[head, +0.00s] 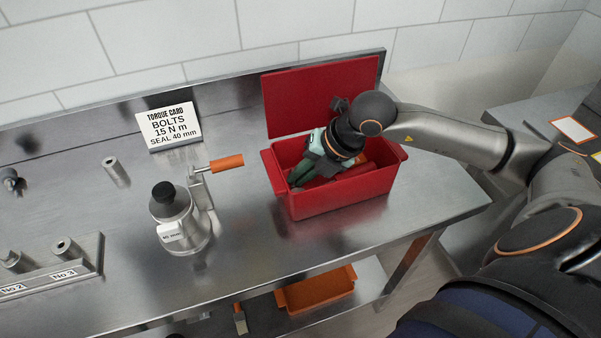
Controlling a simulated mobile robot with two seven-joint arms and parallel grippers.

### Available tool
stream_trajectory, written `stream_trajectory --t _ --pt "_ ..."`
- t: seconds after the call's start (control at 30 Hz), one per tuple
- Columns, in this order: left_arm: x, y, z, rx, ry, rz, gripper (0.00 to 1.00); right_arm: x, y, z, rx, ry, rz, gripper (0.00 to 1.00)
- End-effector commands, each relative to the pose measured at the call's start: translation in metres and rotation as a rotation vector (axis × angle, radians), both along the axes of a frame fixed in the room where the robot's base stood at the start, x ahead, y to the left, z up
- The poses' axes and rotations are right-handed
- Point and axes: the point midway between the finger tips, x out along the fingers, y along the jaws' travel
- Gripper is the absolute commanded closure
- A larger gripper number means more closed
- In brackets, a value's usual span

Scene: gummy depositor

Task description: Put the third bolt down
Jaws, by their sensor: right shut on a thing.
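My right gripper (300,178) reaches down into the open red box (345,197) at the right of the bench. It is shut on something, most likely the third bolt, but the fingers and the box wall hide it. I cannot make out the bolt itself. Dark or red items lie in the box around the fingers. My left gripper is not in view.
The box's red lid (320,95) stands up behind. A steel pot-like device (178,222) with an orange-handled crank (226,163) stands left of the box. A torque card (169,127), a metal tube (117,171) and a labelled block (85,268) are further left. Bare steel lies between them.

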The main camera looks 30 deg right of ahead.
Motion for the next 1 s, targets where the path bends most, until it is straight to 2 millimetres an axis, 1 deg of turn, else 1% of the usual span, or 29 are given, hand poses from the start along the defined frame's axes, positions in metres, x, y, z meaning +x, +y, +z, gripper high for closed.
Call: stream_trajectory --t 0.2,0.23,0.3,0.33,0.57,0.67,0.73,0.87,1.0 --pt "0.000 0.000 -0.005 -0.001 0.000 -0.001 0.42 0.000 0.000 -0.004 0.002 -0.001 0.000 1.00" --pt "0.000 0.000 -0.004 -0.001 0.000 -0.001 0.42 0.000 0.000 -0.003 0.001 -0.001 0.000 0.88" --pt "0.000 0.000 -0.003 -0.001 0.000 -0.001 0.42 0.000 0.000 -0.002 0.001 -0.001 0.000 0.80" --pt "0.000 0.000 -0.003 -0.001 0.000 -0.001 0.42 0.000 0.000 -0.002 0.001 -0.001 0.000 0.77" --pt "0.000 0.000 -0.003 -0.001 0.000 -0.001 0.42 0.000 0.000 -0.001 0.001 0.000 -0.001 0.77" --pt "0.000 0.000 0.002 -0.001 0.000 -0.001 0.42 0.000 0.000 0.002 0.001 0.000 -0.001 0.77" --pt "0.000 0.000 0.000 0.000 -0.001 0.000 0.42 -0.002 -0.003 0.006 -0.001 -0.001 -0.001 0.77" --pt "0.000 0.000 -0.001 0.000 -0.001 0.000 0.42 -0.012 -0.010 0.025 -0.004 -0.002 -0.001 0.77" --pt "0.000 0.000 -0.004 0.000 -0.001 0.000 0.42 -0.022 -0.020 0.047 -0.005 -0.002 -0.003 0.77"
